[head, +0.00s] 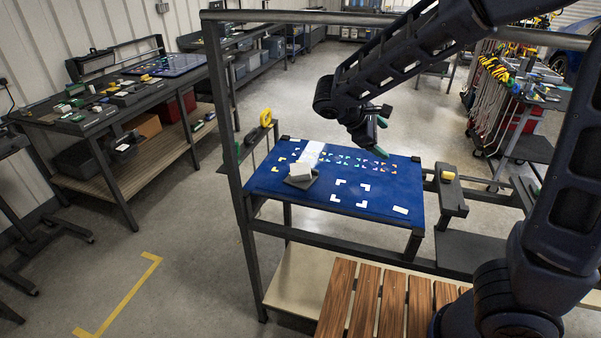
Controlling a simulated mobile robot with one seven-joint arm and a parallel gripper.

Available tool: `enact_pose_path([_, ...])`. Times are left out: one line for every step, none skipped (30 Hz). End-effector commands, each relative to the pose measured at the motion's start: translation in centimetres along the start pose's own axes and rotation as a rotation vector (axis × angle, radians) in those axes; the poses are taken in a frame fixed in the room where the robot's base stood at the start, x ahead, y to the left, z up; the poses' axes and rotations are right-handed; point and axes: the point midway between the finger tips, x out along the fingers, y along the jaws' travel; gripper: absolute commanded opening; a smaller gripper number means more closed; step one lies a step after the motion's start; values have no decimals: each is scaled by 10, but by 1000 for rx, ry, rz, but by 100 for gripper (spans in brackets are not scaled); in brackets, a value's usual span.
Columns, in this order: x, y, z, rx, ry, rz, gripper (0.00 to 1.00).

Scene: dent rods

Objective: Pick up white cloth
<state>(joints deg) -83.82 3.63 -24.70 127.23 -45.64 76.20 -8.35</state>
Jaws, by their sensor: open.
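A small white folded piece that looks like the white cloth (300,170) sits in a small dark tray (301,183) on the left part of the blue mat (270,182). A pale white strip (312,153) lies just behind it; I cannot tell if it is cloth or a marking. My gripper (380,121) hangs above the back right part of the mat, open and apart from the white piece, to its right. Its fingertips are small here, and no object shows between them.
White corner marks (351,192) and a white label (400,210) are on the mat's front. Colored marks run along its back. A yellow roll (266,117) is at the left frame post. A yellow block (447,176) sits on the right ledge. A slatted wooden surface (364,300) is in front.

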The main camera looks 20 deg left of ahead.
Motion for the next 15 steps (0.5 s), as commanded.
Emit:
enact_pose_path([-5, 4, -17, -30, -4, 10, 80])
enact_pose_path([-7, 5, -27, -48, -2, 11, 80])
enact_pose_path([-12, 7, -41, -72, 6, 10, 80])
enact_pose_path([-15, 7, -51, -90, 13, 6, 80])
enact_pose_path([-18, 8, -63, -107, 26, 1, 80])
enact_pose_path([-23, 8, -79, -130, 45, -10, 80])
enact_pose_path([-26, 8, -92, -147, 64, -20, 80])
enact_pose_path([-31, 8, -106, -164, 85, -31, 80])
enact_pose_path([-37, 8, -124, -186, 118, -46, 80])
enact_pose_path([-41, 7, -139, -202, 145, -57, 80])
enact_pose_path([-47, 6, -152, -216, 172, -68, 80])
enact_pose_path([-53, 5, -171, -234, 210, -80, 80])
enact_pose_path([-58, 4, -184, -246, 239, -89, 80])
enact_pose_path([-63, 4, -195, -256, 265, -96, 80])
enact_pose_path([-68, 4, -210, -268, 298, -104, 80])
